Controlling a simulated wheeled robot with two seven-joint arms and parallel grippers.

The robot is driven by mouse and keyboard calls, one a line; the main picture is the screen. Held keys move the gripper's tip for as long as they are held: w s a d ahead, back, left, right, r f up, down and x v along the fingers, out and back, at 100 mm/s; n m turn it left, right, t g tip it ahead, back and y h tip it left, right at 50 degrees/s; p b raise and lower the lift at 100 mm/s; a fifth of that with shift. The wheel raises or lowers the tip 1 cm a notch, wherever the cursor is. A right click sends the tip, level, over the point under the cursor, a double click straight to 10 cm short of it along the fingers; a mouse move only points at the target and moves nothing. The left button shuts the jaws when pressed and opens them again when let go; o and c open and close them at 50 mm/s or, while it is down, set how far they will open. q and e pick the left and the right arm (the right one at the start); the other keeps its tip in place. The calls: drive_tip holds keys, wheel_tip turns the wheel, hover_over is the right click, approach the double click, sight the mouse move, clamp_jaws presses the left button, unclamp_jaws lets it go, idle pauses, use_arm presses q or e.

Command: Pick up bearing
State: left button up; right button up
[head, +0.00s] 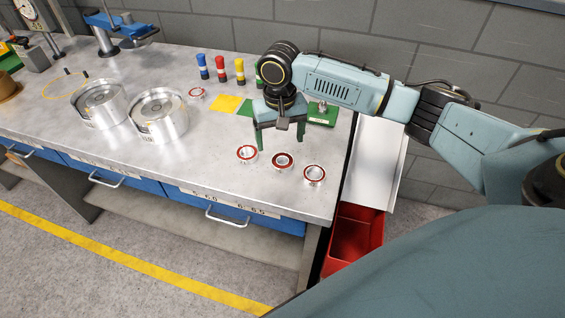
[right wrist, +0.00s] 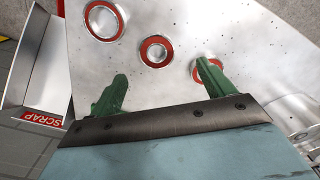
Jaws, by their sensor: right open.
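Three ring-shaped bearings with red faces lie in a row near the table's front edge: a left one (head: 247,153), a middle one (head: 282,161) and a right one (head: 314,174). A fourth bearing (head: 197,93) lies farther back. My right gripper (head: 280,142) is open and empty, just behind the row, fingers pointing down. In the right wrist view, the middle bearing (right wrist: 156,51) shows ahead of the gap between the fingers (right wrist: 162,84). One finger partly covers the left bearing (right wrist: 199,72); the right bearing (right wrist: 103,20) is clear. My left gripper is not in view.
Two metal clutch drums (head: 158,114) stand on the table's left. Several coloured cylinders (head: 221,69) and yellow (head: 225,103) and green pads stand or lie behind the gripper. A white chute (head: 376,165), labelled SCRAP, and a red bin (head: 352,245) are beyond the table's right edge.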

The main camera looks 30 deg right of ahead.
sight(283, 157)
drive_tip(key=f, duration=0.7)
drive_tip(key=shift+s+d+f, duration=0.1)
drive_tip(key=shift+d+f, duration=0.1)
drive_tip(key=shift+d, duration=0.05)
drive_tip(key=shift+c, duration=0.2)
drive_tip(key=shift+r, duration=0.1)
drive_tip(key=c, duration=1.2)
